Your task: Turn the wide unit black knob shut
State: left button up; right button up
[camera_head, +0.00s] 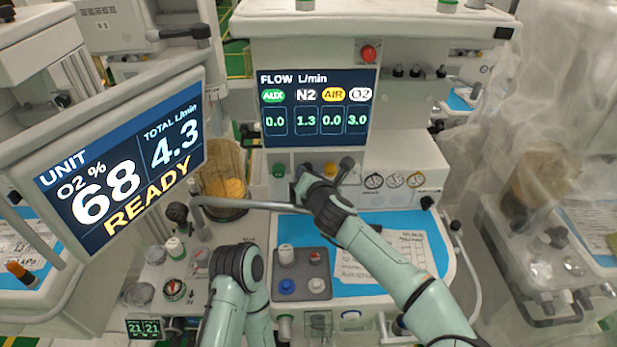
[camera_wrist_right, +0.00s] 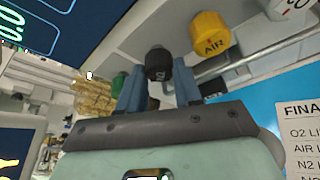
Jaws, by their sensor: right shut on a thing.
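The black knob (camera_wrist_right: 158,62) sits on the underside of the wide unit's flow panel, between a green knob (camera_wrist_right: 119,84) and a yellow AIR knob (camera_wrist_right: 210,36). My right gripper (camera_wrist_right: 159,84) has its two blue fingers on either side of the black knob and is shut on it. In the head view my right gripper (camera_head: 303,178) reaches up to the knob row and mostly hides the black knob. The flow display (camera_head: 317,108) reads N2 1.3, AIR 0.0, O2 3.0 and AUX 0.0. My left arm shows at the bottom, but its gripper does not.
A tilted monitor (camera_head: 122,160) at the left reads O2 68 %, total 4.3, READY. A grey tray (camera_head: 304,262) with small knobs and a paper sheet (camera_head: 408,246) lie on the blue worktop. A grey rail (camera_head: 250,204) crosses before the unit. Draped equipment stands at right.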

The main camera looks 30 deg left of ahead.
dwell(0.3)
jog(key=o, duration=1)
jog(key=shift+o, duration=0.2)
jog(key=b+v, duration=0.4)
jog(key=v, duration=0.9)
jog(key=shift+s+d, duration=0.1)
jog(key=shift+s, duration=0.05)
